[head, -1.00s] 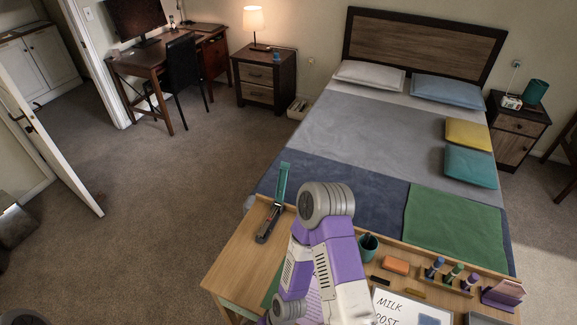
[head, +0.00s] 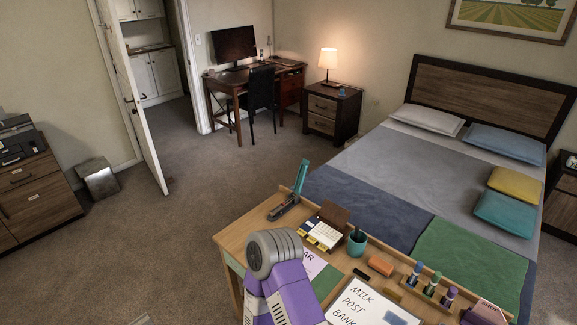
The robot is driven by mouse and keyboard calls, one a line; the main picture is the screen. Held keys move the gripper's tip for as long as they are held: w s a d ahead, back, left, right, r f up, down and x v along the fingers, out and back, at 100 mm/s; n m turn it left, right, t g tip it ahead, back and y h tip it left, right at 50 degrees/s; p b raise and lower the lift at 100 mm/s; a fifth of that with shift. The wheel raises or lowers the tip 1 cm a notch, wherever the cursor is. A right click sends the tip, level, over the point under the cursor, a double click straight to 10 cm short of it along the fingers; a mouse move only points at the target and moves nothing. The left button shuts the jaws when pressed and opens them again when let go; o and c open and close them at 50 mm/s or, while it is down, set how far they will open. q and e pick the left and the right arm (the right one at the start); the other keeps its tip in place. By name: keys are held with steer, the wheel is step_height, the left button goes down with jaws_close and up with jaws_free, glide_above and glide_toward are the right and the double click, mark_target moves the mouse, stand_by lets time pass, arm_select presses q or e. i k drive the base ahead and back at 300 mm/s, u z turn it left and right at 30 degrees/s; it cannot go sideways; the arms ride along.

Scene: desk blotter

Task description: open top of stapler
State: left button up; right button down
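The stapler (head: 284,208) stands at the far left corner of the wooden desk (head: 238,240). Its teal top (head: 301,176) is swung up steeply from the dark base, so the stapler is open. One of my purple and grey arms rises from the bottom of the head view, in front of the desk's left part and short of the stapler. Neither gripper shows in this view. Nothing is seen touching the stapler.
A calendar-like stand (head: 322,232), a teal cup (head: 357,242), an orange block (head: 381,266) and a rack of bottles (head: 424,287) stand right of the stapler. A whiteboard (head: 362,302) with writing lies in front. The bed is behind the desk.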

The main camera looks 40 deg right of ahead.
mark_target(302, 172)
steer(key=z, duration=0.1)
steer(key=i, duration=1.2)
steer(key=z, duration=0.25)
steer(key=i, duration=1.85)
steer(key=z, duration=0.45)
steer(key=i, duration=1.95)
steer(key=z, duration=0.9)
steer(key=i, duration=1.7)
steer(key=z, duration=2.7)
steer(key=i, duration=1.4)
steer(key=z, duration=0.8)
steer(key=i, duration=0.45)
steer(key=z, duration=0.1)
